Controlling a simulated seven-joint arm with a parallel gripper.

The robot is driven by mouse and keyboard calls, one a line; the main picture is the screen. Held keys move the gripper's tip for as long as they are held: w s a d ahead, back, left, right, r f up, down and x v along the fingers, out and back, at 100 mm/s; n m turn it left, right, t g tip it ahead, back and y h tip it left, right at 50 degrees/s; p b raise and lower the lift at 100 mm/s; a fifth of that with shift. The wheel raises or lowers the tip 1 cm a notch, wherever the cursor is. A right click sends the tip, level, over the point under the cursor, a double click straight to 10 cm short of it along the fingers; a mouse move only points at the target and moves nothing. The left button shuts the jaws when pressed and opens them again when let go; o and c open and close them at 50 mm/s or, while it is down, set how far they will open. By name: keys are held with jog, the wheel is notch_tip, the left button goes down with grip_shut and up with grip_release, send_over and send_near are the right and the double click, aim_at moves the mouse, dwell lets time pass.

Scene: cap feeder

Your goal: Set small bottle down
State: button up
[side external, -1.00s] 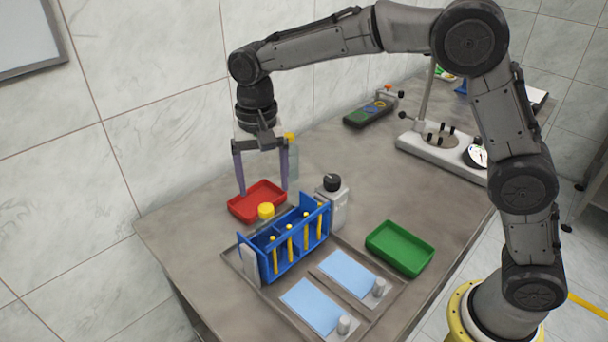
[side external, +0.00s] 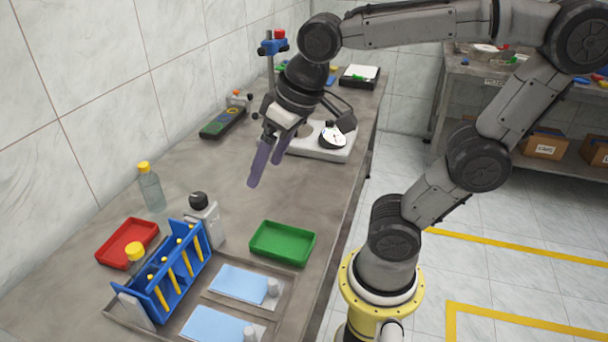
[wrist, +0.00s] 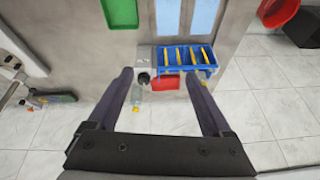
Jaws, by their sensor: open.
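A clear bottle with a yellow cap (side external: 151,190) stands upright on the table behind the red tray (side external: 104,255). It also shows in the wrist view (wrist: 136,96), near the left finger. A second yellow-capped bottle (side external: 135,254) stands beside the blue rack, its lower part hidden. I cannot tell which of these is the small bottle. My gripper (side external: 265,172) is open and empty, tilted above the table, to the right of the bottles and apart from them.
A green tray (side external: 283,257) lies to the right. A dark panel (side external: 222,122) and a white-based stand with a dial (side external: 318,150) are behind. The table's middle is clear.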

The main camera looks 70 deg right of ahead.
jog(key=s+d+f+n+t, duration=0.1)
jog(key=s+f, duration=0.1)
jog(key=s, duration=0.3)
jog(key=shift+s+d+f, duration=0.25)
jog(key=shift+s+f, duration=0.1)
jog(key=shift+f, duration=0.05)
